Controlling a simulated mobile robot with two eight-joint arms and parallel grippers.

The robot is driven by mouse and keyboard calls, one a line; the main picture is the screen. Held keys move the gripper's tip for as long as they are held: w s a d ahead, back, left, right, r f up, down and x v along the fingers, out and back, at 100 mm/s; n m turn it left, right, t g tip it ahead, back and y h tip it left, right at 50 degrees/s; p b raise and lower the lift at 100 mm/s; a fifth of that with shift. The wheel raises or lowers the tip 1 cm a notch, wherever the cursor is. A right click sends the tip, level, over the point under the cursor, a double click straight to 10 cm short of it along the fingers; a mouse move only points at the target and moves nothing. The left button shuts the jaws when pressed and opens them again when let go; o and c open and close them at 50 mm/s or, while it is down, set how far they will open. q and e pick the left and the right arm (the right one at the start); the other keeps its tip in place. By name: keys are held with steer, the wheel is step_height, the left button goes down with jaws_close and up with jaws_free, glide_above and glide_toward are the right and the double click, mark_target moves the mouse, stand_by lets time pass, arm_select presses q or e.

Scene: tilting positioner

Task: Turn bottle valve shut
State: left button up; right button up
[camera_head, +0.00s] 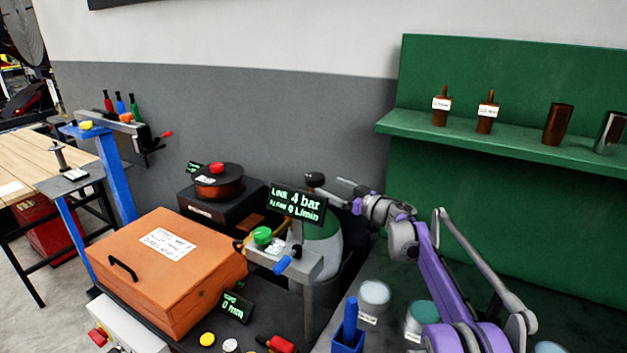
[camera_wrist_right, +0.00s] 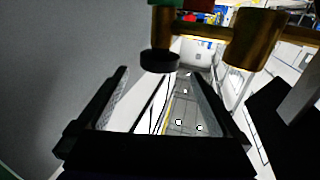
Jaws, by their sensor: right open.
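The gas bottle (camera_head: 322,245) stands behind the small grey stand, with a green shoulder and a pale body, partly hidden by the display. A dark round knob (camera_head: 315,179) shows above the display. In the right wrist view a black knob (camera_wrist_right: 160,62) sits on a brass valve body (camera_wrist_right: 255,40). My right gripper (camera_head: 338,190) is just right of the knob in the head view. In the wrist view the right gripper (camera_wrist_right: 161,75) is open, its fingers apart on either side below the black knob. Contact cannot be told. My left gripper is not in view.
A display (camera_head: 297,204) reads Line 4 bar, Flow 0 L/min. A grey stand (camera_head: 290,262) carries a green button and blue handle. An orange box (camera_head: 165,270) is at left. Pale cups (camera_head: 374,295) stand near my right arm. A green shelf (camera_head: 510,140) holds bottles.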

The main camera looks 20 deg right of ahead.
mark_target(313, 178)
steer(key=p+x, duration=0.1)
steer(key=x, duration=0.7)
steer(key=shift+w+p, duration=0.25)
steer(key=shift+p, duration=0.15)
